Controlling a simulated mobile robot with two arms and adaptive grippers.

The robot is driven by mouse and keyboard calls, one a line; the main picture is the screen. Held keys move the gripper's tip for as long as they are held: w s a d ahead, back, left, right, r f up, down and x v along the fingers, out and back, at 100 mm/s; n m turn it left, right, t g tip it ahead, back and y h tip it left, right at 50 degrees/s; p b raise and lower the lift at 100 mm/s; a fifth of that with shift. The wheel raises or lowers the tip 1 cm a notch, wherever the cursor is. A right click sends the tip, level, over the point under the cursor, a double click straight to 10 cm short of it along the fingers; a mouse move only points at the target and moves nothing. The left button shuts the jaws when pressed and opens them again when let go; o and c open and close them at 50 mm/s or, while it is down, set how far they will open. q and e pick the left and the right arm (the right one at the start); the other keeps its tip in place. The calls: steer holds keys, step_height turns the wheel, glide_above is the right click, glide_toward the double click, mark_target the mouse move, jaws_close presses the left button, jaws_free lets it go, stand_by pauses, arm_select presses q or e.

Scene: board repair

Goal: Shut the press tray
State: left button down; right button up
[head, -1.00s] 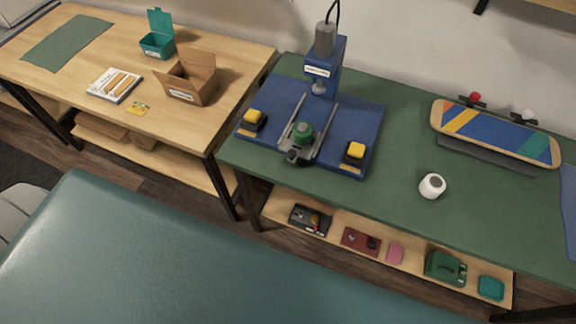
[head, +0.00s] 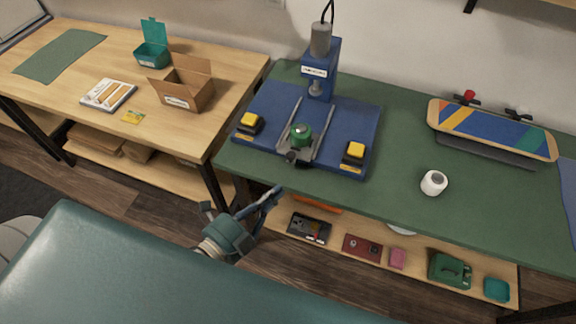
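The blue press (head: 319,72) stands at the back of a blue base plate (head: 262,112) on the green bench. Its grey tray (head: 312,152) is out at the front of two grey rails, clear of the press head. A green round part (head: 301,134) sits on the tray, and a dark knob (head: 291,157) is at its front end. My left gripper (head: 279,191) is in front of the bench edge, below and left of the tray, apart from it. It appears empty, but its finger gap is unclear at this angle. My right gripper is out of view.
Yellow-topped buttons (head: 249,123) and (head: 355,152) flank the tray on the base plate. A white roll (head: 433,183) and a striped skateboard deck (head: 493,129) are to the right. A shelf (head: 272,223) with several items lies under the bench. A wooden table (head: 60,85) is at left.

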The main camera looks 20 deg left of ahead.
arm_select(q)
steer(key=x, duration=0.3)
steer(key=a+p+x, duration=0.1)
steer(key=x, duration=0.1)
steer(key=a+x, duration=0.1)
steer(key=x, duration=0.2)
steer(key=shift+w+d+f+p, duration=0.15)
steer(key=shift+w+p, duration=0.25)
steer(key=shift+w, duration=0.25)
steer(key=shift+w+a+f, duration=0.15)
steer(key=shift+w+a, duration=0.1)
steer(key=shift+w, duration=0.15)
